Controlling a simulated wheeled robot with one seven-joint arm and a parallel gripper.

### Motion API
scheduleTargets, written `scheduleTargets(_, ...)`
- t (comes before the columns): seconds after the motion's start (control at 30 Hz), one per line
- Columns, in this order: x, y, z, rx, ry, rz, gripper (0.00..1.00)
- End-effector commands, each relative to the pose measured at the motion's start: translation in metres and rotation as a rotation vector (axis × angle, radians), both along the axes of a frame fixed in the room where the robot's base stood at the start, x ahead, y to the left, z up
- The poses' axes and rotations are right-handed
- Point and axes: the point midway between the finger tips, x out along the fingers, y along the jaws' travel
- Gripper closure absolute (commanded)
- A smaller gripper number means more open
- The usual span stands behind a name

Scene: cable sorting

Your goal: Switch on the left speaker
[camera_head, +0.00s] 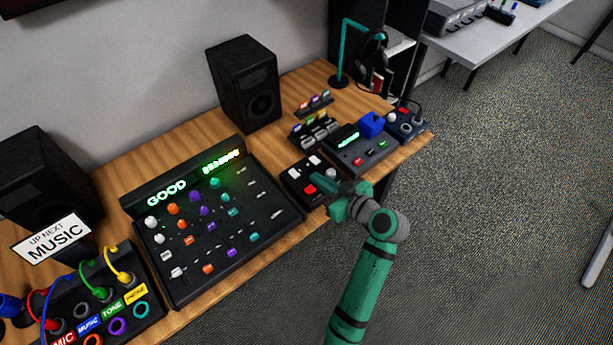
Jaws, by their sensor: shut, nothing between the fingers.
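The left speaker (38,178) is a black box standing at the left end of the wooden desk, partly cut off by the picture's left edge and partly hidden by a sign. I cannot make out a switch on it. A matching right speaker (246,84) stands at the back of the desk. My gripper (327,184) is shut and empty. It is over the right front part of a small black box (300,170) with white and red buttons, far to the right of the left speaker. I cannot tell if it touches the box.
A mixer (165,248) with a lit "GOOD" display fills the desk's middle. A cable panel (118,300) and an "UP NEXT MUSIC" sign (50,238) are at the left. Small consoles (355,152) and a headphone stand (342,60) are at the right.

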Motion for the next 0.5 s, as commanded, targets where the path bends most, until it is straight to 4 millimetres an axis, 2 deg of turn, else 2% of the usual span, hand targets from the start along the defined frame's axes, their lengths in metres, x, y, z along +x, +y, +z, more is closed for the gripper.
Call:
scheduleTargets(0.17, 0.014, 0.012, -0.007, 0.000, 0.002, 0.004, 1.00)
scheduleTargets(0.5, 0.061, 0.046, -0.029, 0.000, 0.001, 0.003, 1.00)
